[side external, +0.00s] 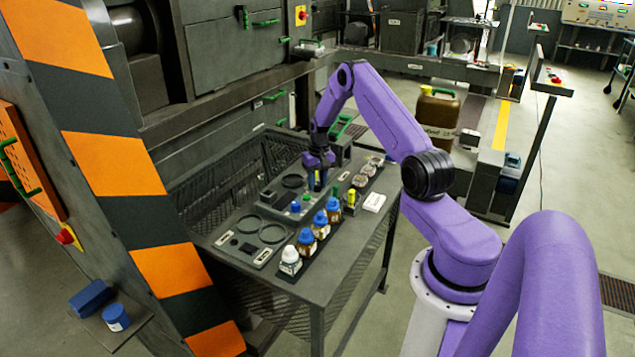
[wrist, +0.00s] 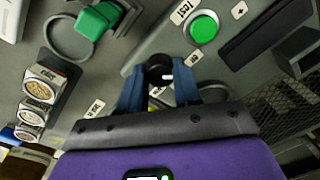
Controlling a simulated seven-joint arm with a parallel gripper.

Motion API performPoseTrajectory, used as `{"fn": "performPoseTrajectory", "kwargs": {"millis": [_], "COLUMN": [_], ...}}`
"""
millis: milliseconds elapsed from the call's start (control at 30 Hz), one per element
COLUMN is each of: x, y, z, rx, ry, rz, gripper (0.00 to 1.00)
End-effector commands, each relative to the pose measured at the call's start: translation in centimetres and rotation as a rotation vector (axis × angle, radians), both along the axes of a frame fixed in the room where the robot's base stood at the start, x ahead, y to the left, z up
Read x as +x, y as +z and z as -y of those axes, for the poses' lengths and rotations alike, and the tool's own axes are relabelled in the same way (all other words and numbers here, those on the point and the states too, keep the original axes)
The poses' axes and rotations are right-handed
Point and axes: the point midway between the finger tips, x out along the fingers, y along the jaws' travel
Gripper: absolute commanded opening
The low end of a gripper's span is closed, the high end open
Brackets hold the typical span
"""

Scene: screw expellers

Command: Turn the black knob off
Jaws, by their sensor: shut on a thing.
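The black knob (wrist: 159,68), round with a short white mark, sits on a grey panel (wrist: 150,50) in the wrist view. My gripper (wrist: 157,82) has its two blue fingers on either side of the knob and is shut on it. In the side external view my gripper (side external: 318,178) points down at the equipment on the table's far part. The knob is hidden or too small to make out there.
A green button (wrist: 203,28) is close beside the knob, and a green handle (wrist: 97,20) lies to its left. Several jars (wrist: 40,85) stand at the left. Blue-capped bottles (side external: 320,225) line the table (side external: 335,270) near its front edge.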

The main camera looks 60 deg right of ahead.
Motion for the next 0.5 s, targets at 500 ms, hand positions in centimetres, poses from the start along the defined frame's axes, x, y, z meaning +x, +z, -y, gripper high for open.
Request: {"fn": "performPoseTrajectory", "kwargs": {"millis": [500], "x": [0.04], "y": [0.04], "z": [-0.02], "rx": [0.001], "ry": [0.3], "rz": [-0.001], "gripper": [0.03]}}
